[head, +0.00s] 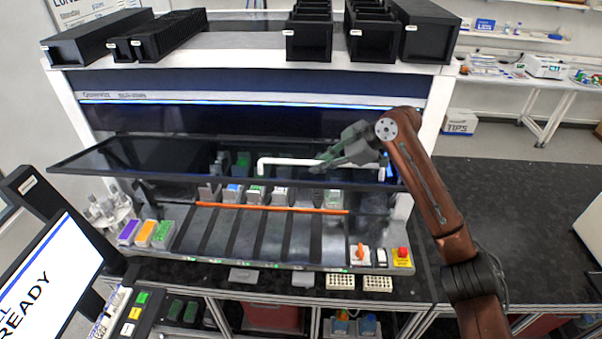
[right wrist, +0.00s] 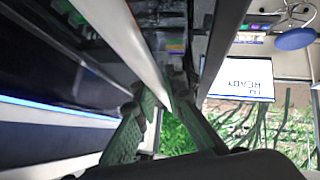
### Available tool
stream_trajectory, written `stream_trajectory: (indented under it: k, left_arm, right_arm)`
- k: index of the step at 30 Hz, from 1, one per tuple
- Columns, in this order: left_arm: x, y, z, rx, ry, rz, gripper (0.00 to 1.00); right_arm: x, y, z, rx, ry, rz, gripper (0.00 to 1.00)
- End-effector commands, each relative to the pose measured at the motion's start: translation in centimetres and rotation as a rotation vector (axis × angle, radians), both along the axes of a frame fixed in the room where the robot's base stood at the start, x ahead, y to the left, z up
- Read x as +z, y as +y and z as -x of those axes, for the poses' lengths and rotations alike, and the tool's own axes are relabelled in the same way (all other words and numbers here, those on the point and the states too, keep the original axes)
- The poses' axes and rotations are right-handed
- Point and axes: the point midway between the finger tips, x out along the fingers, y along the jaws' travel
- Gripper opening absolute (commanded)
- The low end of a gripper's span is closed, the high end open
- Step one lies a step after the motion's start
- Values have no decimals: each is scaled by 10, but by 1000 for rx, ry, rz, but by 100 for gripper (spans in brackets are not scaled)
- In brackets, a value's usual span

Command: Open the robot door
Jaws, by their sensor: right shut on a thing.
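The robot door is a dark glass panel (head: 130,165) on the front of a large white and black lab machine. It is swung up and outward, and its near edge stands out from the machine. A white bar handle (head: 285,161) runs along the door. My right gripper (head: 325,166) is shut on the right part of this handle. In the right wrist view, the white handle (right wrist: 118,35) passes between the green-padded fingers of the gripper (right wrist: 165,108). My left gripper is in neither view.
Inside the machine are several labware racks (head: 257,194) and an orange bar (head: 270,208). A screen reading READY (head: 45,280) stands at the lower left. Black boxes (head: 310,38) sit on top. A black worktop (head: 510,210) lies clear on the right.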

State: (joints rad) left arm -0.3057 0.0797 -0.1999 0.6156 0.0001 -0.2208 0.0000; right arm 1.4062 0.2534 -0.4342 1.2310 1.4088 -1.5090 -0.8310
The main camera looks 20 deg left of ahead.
Motion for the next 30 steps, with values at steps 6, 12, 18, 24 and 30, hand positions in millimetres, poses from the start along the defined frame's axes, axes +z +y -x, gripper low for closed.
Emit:
stream_trajectory:
  k: [6, 12, 18, 24, 30]
  left_arm:
    - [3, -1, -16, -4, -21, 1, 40]
    - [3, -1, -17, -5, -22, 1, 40]
    - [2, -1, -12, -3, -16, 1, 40]
    - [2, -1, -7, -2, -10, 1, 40]
    - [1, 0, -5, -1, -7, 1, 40]
  right_arm:
    - [8, -6, -2, -6, -2, -2, 0]
    - [8, -6, -3, -6, -2, -2, 0]
    - [8, -5, -3, -6, -2, -2, 16]
    - [7, -6, -3, -8, -2, -1, 29]
    - [6, -6, -4, -10, -1, 0, 29]
